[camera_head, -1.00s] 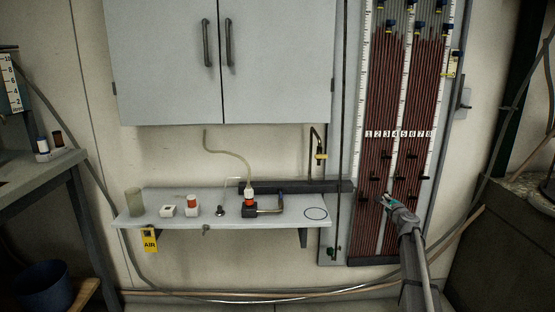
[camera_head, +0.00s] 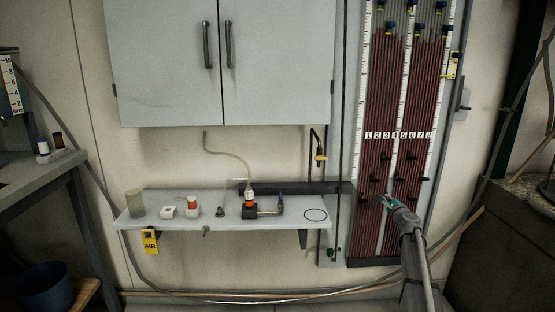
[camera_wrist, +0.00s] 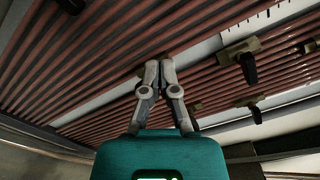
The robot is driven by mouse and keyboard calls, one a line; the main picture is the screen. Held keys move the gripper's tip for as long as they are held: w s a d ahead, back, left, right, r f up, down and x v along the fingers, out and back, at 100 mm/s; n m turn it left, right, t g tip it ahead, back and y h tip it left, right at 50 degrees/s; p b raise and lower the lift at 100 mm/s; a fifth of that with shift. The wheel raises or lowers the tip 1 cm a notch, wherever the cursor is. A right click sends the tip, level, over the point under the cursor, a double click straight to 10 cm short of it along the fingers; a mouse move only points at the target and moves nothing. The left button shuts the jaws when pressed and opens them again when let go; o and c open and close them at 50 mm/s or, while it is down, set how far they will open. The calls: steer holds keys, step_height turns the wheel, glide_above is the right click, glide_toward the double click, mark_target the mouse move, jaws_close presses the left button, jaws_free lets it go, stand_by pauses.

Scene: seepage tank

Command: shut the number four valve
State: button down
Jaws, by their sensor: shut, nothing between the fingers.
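The tube board (camera_head: 397,100) has rows of red tubes and a number strip (camera_head: 398,134) running 1 to 8. Several small valves with black handles, such as one upper valve (camera_head: 386,155) and another (camera_head: 400,179), sit in staggered rows below the strip. I cannot tell which valve is number four. My gripper (camera_head: 388,199) is shut and empty in front of the lower valves. In the wrist view its fingertips (camera_wrist: 160,62) meet close to the tubes, hiding a brass valve body behind them. Two black handles (camera_wrist: 248,68) and (camera_wrist: 255,112) show to the right.
A shelf (camera_head: 160,221) with small lab pieces stands left of the board, under a grey cabinet (camera_head: 220,60). A black rail (camera_head: 300,187) runs along the wall behind the shelf. A hose (camera_head: 240,299) crosses low along the wall.

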steer(key=shift+a+r, duration=0.25)
steer(key=shift+r, duration=0.05)
steer(key=shift+s, duration=0.1)
steer(key=shift+s+d, duration=0.1)
steer(key=shift+s, duration=2.85)
